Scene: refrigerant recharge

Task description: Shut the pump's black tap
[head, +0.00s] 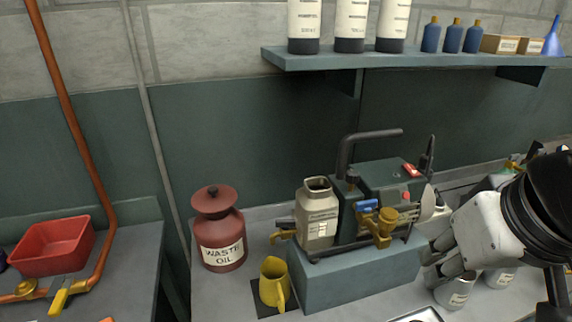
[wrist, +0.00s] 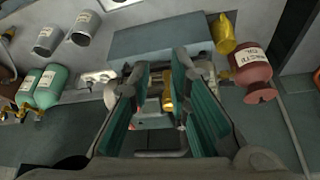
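The vacuum pump (head: 385,178), dark green with a bent grey handle, stands on a blue-grey block (head: 345,279). It carries brass fittings (head: 383,226), a blue tap (head: 367,206) and a small red part on top. A black knob (head: 352,179) stands near the handle and a black upright piece (head: 430,158) at the right end; I cannot tell for certain which is the black tap. My gripper (head: 424,213) reaches in from the right, close to the pump's front. In the wrist view my gripper (wrist: 162,75) is open, with a brass fitting (wrist: 168,100) showing between its fingers.
A pale bottle (head: 317,216) stands left of the pump. A yellow jug (head: 273,283) and a red waste oil can (head: 219,229) stand farther left. Grey jars (head: 456,290) stand below my gripper. A shelf (head: 400,60) hangs above. Green cylinders (wrist: 48,88) show in the wrist view.

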